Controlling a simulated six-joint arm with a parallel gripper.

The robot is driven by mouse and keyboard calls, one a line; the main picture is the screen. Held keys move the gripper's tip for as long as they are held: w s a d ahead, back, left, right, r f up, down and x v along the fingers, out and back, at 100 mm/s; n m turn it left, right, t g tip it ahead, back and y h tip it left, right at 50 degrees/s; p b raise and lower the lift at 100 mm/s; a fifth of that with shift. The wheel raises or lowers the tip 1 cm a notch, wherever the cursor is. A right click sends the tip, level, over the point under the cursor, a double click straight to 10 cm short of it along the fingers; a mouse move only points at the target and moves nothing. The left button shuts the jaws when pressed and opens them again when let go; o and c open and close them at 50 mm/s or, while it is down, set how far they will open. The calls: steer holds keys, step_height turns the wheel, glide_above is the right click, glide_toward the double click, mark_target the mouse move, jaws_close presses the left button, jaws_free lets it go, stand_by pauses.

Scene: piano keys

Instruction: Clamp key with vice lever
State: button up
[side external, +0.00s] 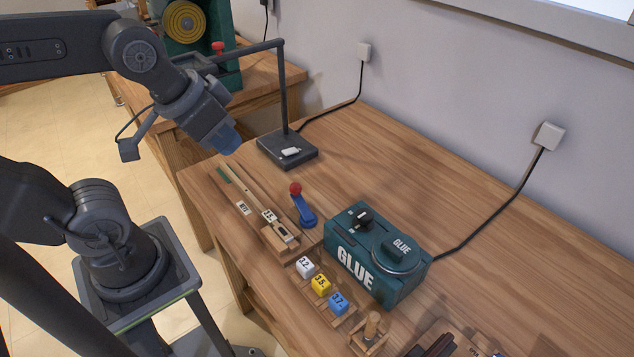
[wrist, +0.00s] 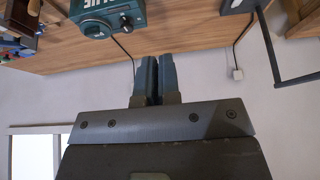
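A long, narrow wooden key (side external: 250,197) with a number label lies in a wooden holder (side external: 279,240) near the left edge of the bench. The vice lever (side external: 303,207) has a blue arm and a red ball knob and stands just right of the key. My gripper (side external: 229,143) hangs in the air above and behind the key, left of the lamp stand, apart from key and lever. In the wrist view my gripper's fingers (wrist: 157,80) are together with nothing between them. Key and lever cannot be made out there.
A green glue machine (side external: 355,262) stands right of the lever; it also shows in the wrist view (wrist: 107,17). Numbered blocks (side external: 321,284) sit in front of it. A dark lamp stand (side external: 287,150) rises behind. The bench (side external: 440,190) is clear at the back right.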

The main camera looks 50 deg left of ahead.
mark_target(295, 184)
steer(key=shift+o, duration=0.6)
steer(key=o, duration=0.8)
steer(key=w+a+f+n+g, duration=0.1)
steer(key=w, duration=0.2)
steer(key=w+a+f+n+g, duration=0.1)
steer(key=w, duration=0.3)
steer(key=w+a+f+g, duration=0.1)
steer(key=w, duration=0.2)
steer(key=shift+w+a+f+n, duration=0.15)
steer(key=shift+a+f+n, duration=0.15)
steer(key=shift+n, duration=0.1)
steer(key=shift+o, duration=0.2)
steer(key=w+a+f+n+g, duration=0.2)
steer(key=w+a+f, duration=0.2)
steer(key=w+f, duration=0.2)
steer(key=shift+w+f+g, duration=0.3)
steer(key=shift+f, duration=0.35)
step_height(295, 184, down, 14)
steer(key=shift+w+a+f, duration=0.1)
steer(key=shift+a, duration=0.05)
steer(key=shift+c, duration=0.2)
jaws_close()
